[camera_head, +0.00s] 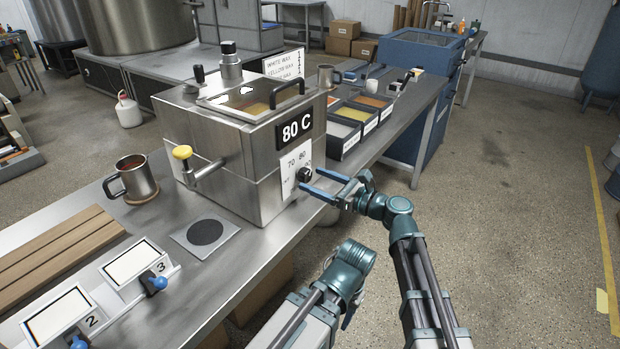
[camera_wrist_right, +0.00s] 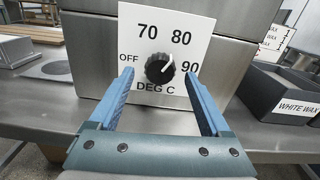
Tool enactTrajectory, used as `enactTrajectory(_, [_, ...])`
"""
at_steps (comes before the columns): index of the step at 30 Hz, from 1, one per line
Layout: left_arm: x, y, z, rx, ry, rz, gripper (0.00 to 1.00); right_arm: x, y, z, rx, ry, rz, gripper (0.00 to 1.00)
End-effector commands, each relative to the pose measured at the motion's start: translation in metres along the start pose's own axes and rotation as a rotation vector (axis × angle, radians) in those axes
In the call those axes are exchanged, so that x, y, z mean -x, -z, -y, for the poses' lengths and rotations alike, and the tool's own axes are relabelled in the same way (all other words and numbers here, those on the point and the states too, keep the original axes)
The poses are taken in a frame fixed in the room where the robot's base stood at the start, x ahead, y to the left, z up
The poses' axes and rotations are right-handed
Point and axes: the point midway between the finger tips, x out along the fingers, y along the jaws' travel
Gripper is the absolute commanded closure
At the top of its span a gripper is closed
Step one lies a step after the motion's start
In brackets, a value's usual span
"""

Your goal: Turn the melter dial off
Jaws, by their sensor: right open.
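The melter (camera_head: 235,165) is a steel box on the bench, with an "80 C" display. Its black dial (camera_head: 305,174) sits on a white plate on the right-hand face. In the right wrist view the dial (camera_wrist_right: 159,68) has OFF at its left, 70 and 80 above and 90 at its right; its white mark points to the upper right, toward between 80 and 90. My right gripper (camera_head: 313,180) is open and empty, facing the dial. Its blue fingertips (camera_wrist_right: 158,78) show to the left and right of the knob with gaps.
A yellow-knobbed tap (camera_head: 183,153) and a metal mug (camera_head: 133,178) are left of the melter. Wax trays (camera_head: 345,140) stand to its right; the white wax tray (camera_wrist_right: 285,95) is near my right finger.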

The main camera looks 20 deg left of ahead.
Motion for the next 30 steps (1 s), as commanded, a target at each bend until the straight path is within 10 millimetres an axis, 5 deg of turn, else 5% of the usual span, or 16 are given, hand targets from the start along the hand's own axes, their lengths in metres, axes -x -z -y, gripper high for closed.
enactTrajectory(6, [0.000, 0.000, 0.000, 0.000, 0.000, 0.000, 0.50, -0.021, 0.000, 0.001, 0.000, -0.001, 0.000, 0.19])
enactTrajectory(17, [0.000, 0.000, 0.000, 0.000, 0.000, 0.000, 0.50, -0.024, 0.000, 0.000, 0.000, 0.000, 0.000, 0.19])
enactTrajectory(30, [0.000, 0.000, 0.000, 0.000, 0.000, 0.000, 0.50, -0.024, 0.000, 0.000, 0.000, 0.000, 0.000, 0.94])
